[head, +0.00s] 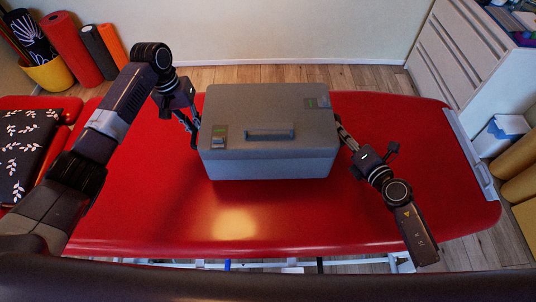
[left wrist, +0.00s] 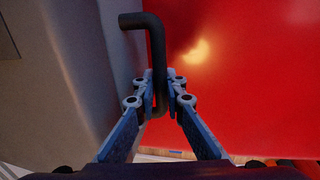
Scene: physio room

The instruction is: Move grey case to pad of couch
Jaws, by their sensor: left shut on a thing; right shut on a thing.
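The grey case (head: 235,108), with a closed lid and a bar handle on top, is upright over the middle of the red couch pad (head: 270,215). A dark shadow lies along its front lower edge; I cannot tell whether its base touches the pad. My left gripper (head: 191,127) is at the case's left side. In the left wrist view its fingers (left wrist: 161,88) are shut on a dark side handle (left wrist: 156,40) of the case. My right gripper (head: 346,140) is shut at the case's right side, its fingertips partly hidden; the handle there is not clearly visible.
A black cloth with white leaves (head: 28,150) lies on a red surface at the left. Rolled mats (head: 72,45) and a yellow basket (head: 50,72) stand at the back left. A white drawer cabinet (head: 460,55) stands at the back right. The pad is bare around the case.

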